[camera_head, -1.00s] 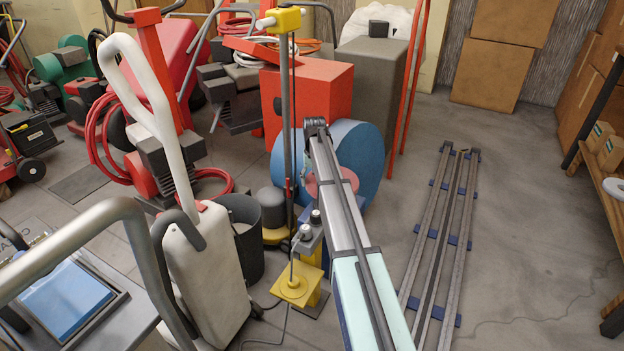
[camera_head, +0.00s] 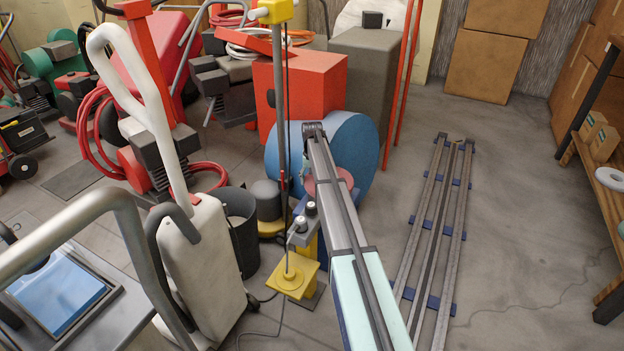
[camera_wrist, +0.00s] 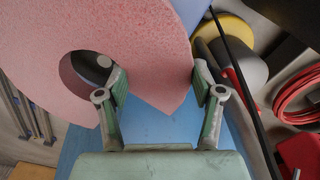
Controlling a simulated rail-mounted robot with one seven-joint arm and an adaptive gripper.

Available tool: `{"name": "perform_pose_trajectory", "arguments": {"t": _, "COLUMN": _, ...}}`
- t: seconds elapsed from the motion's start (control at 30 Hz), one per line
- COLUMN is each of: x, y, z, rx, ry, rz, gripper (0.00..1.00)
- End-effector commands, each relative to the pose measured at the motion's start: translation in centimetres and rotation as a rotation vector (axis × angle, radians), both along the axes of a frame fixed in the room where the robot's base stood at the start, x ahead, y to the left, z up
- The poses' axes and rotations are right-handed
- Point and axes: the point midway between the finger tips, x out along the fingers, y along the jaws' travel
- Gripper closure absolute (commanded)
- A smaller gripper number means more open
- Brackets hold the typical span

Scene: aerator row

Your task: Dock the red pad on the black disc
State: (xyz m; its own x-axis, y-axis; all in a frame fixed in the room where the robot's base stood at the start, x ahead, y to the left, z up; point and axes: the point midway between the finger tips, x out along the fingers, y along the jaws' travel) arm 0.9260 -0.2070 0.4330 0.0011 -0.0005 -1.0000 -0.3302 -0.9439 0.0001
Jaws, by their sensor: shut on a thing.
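The red pad (camera_wrist: 150,50) is a pinkish, speckled flat ring with a round hole, filling the top left of the wrist view. In the head view, the pad (camera_head: 346,178) shows partly behind my arm, in front of a big blue round body. My gripper (camera_wrist: 158,72) has its two green fingers on either side of the pad's near edge and is shut on it. Through the pad's hole I see a dark round part (camera_wrist: 92,66) with a pale centre, perhaps the black disc; most of it is hidden. I cannot tell whether pad and disc touch.
The blue round body (camera_head: 362,150) stands beside a red box (camera_head: 305,85). A yellow-based pole (camera_head: 292,280) and a white upright machine (camera_head: 205,265) stand left of my arm.

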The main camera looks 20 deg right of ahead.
Motion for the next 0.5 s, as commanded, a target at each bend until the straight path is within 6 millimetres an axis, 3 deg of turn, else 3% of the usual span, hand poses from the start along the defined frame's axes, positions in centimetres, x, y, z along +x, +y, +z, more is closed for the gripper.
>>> {"name": "perform_pose_trajectory", "arguments": {"t": 0.2, "x": 0.0, "y": 0.0, "z": -2.5, "rx": 0.0, "ry": 0.0, "rz": 0.0, "gripper": 0.69}}
{"name": "perform_pose_trajectory", "arguments": {"t": 0.5, "x": 0.0, "y": 0.0, "z": -3.8, "rx": 0.0, "ry": 0.0, "rz": 0.0, "gripper": 0.69}}
